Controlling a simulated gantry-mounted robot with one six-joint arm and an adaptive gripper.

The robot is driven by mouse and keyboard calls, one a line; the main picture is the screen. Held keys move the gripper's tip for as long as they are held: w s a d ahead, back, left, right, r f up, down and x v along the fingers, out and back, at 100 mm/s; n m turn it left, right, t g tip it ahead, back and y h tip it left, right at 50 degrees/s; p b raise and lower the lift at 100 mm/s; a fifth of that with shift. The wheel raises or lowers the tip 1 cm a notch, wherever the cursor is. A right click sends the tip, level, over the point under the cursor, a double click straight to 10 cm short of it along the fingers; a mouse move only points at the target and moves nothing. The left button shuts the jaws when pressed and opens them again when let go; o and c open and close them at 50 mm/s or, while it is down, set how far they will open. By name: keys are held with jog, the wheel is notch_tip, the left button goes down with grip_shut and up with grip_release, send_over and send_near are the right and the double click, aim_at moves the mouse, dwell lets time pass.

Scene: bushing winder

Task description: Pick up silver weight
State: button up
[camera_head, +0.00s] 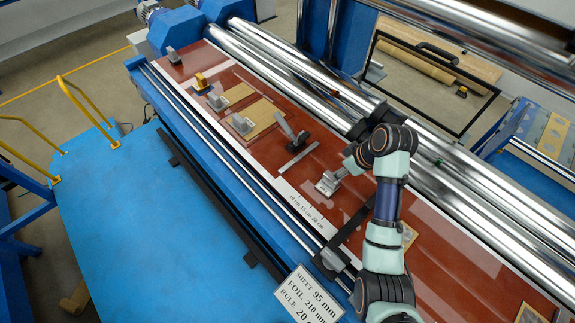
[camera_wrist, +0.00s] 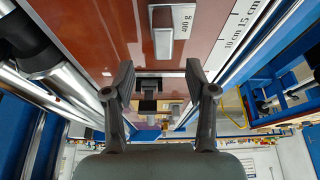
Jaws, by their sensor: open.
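A silver weight (camera_wrist: 163,40) stands on the red-brown table surface beside a white label reading 400 g, at the top of the wrist view. In the head view the weight (camera_head: 329,182) is just beyond the end of my gripper (camera_head: 346,168). In the wrist view my gripper (camera_wrist: 160,68) has its two fingers spread wide. The weight shows in the gap between them, past the fingertips, and nothing is held.
A dark-handled tool (camera_head: 287,129) and a metal bar (camera_head: 298,158) lie near the weight. Long shiny rollers (camera_head: 300,70) run along the table's far side. A printed ruler scale (camera_head: 300,205) and a blue rail border the near side. Tan sheets (camera_head: 262,117) lie on the table.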

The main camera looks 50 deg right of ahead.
aim_at(328, 184)
jog(key=shift+s+f, duration=0.15)
jog(key=shift+s+a+f, duration=0.1)
jog(key=shift+s+f, duration=0.1)
jog(key=shift+w+f, duration=0.15)
jog(key=shift+f, duration=0.8)
jog(key=b+x, duration=0.1)
jog(key=x, duration=0.4)
jog(key=shift+w+a+f, duration=0.15)
jog(key=shift+w, duration=0.05)
grip_shut()
